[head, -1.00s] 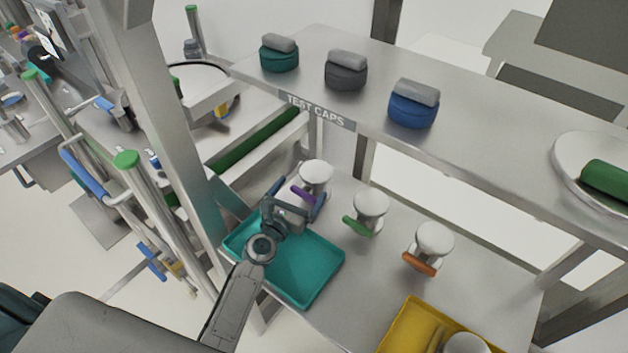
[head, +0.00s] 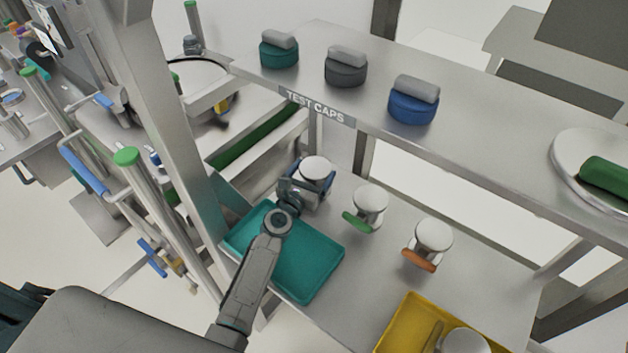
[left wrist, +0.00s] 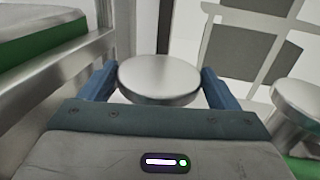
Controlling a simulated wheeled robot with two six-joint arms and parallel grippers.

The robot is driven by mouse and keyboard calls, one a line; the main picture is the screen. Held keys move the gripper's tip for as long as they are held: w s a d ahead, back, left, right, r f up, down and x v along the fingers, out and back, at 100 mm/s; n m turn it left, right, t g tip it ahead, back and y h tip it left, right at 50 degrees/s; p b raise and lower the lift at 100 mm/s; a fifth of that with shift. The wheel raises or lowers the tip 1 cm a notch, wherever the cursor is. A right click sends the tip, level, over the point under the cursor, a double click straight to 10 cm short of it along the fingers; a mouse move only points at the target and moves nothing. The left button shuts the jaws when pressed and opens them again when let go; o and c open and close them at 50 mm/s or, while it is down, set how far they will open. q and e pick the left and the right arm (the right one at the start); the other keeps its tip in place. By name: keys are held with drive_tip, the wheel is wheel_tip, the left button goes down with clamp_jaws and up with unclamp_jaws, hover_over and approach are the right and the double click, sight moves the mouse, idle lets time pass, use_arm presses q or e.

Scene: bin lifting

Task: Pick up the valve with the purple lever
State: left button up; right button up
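The valve (head: 316,167) stands upright at the back of the lower shelf, beyond the teal tray. Its round metal top shows, but its purple lever is hidden behind my left gripper now. My left gripper (head: 313,182) is at this valve, with its blue fingers on either side of it. In the left wrist view the valve's round top (left wrist: 159,79) sits between the two open fingers (left wrist: 160,88). A gap shows beside the right finger; contact on the left side I cannot tell. My right gripper is not in view.
A valve with a green lever (head: 370,202) and one with an orange lever (head: 434,238) stand to the right. A teal tray (head: 318,284) lies under my left arm, a yellow tray (head: 402,322) at front right. The upper shelf (head: 470,135) with caps overhangs behind.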

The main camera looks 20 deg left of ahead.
use_arm(q)
drive_tip(key=c, duration=0.7)
drive_tip(key=shift+r, duration=0.15)
drive_tip(key=shift+c, duration=0.5)
drive_tip(key=shift+w, duration=0.1)
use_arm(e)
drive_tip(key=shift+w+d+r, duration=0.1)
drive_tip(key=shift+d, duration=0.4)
